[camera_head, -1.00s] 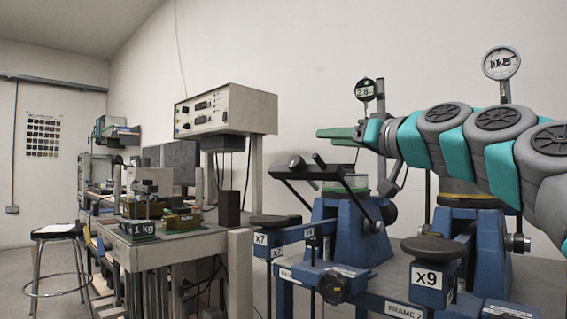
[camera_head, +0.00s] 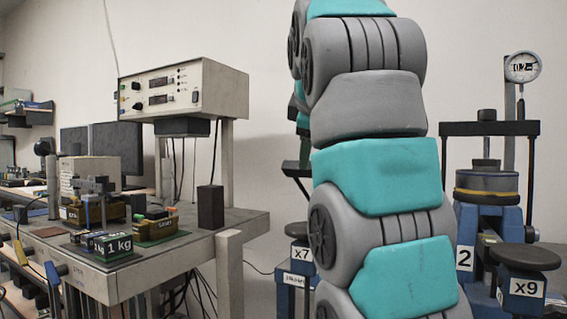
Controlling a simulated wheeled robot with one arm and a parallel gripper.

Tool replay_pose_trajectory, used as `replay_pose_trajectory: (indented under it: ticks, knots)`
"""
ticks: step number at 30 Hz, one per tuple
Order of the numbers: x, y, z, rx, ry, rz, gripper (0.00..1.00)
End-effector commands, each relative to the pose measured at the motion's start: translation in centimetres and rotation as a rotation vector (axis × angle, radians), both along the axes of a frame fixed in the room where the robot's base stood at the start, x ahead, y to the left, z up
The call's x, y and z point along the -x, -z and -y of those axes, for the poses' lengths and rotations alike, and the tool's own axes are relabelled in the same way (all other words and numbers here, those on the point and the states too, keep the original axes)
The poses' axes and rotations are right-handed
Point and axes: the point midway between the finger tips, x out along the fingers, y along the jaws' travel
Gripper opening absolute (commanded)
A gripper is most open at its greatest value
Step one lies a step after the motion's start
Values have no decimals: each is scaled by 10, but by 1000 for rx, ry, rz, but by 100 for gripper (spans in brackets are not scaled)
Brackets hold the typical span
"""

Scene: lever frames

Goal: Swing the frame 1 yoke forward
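Frame 1 stands behind my grey and teal arm, which covers most of it. A dark bar (camera_head: 295,169), which looks like part of the frame 1 yoke, shows just left of my arm. Below it is the frame's pad marked x7 (camera_head: 299,230). The yoke's exact tilt is hidden. My gripper is not in view; it is hidden behind the arm or outside the picture.
Frame 2 (camera_head: 464,258) stands at the right with its black yoke (camera_head: 490,128) level, a dial gauge (camera_head: 522,67) above and a pad marked x9 (camera_head: 526,257). A bench (camera_head: 150,270) with weights and an instrument box (camera_head: 185,85) fills the left.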

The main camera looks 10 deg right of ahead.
Motion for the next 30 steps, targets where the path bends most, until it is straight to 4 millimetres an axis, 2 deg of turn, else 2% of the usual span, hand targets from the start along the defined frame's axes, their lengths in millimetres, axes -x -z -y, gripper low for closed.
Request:
replay_pose_trajectory:
  ticks: [8,21,30]
  knots:
    - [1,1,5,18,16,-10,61]
    - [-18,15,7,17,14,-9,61]
    - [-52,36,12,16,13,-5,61]
